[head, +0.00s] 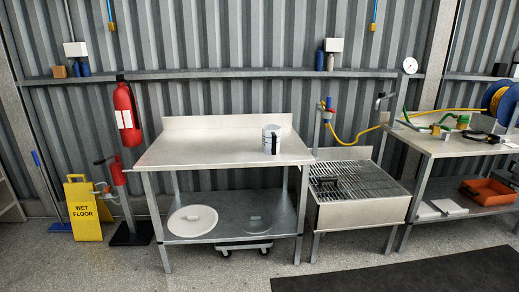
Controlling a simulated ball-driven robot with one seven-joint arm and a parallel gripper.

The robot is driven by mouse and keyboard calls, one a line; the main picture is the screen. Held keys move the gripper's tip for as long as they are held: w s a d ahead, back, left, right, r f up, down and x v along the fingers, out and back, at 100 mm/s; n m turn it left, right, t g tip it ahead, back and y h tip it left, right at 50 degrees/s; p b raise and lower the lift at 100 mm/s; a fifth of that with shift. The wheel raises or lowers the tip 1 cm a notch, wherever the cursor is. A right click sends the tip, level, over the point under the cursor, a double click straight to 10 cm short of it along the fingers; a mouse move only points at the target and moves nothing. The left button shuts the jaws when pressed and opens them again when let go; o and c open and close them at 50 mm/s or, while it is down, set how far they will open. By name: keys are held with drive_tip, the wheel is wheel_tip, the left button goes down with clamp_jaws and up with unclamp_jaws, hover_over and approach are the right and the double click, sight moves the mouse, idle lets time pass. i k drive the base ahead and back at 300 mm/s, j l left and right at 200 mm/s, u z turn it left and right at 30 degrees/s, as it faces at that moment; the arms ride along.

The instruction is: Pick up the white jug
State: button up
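A white jug (267,138) stands upright on the steel table (200,147), right of the middle of its top. It has dark markings on its side, and a dark upright part, perhaps its handle, shows at its front right. Nothing touches it from the sides. My gripper is not in view.
The rest of the tabletop is clear. A grated sink (362,205) adjoins on the right, then a bench (450,145) with hoses. At left are a yellow wet floor sign (82,208) and a red stand (118,175). A dark mat (410,277) lies in front right.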

sight(271, 132)
drive_tip(key=i+u, duration=0.1)
drive_tip(key=i, duration=0.85)
drive_tip(key=i+l, duration=0.2)
drive_tip(key=i, duration=0.7)
drive_tip(key=j+u, duration=0.05)
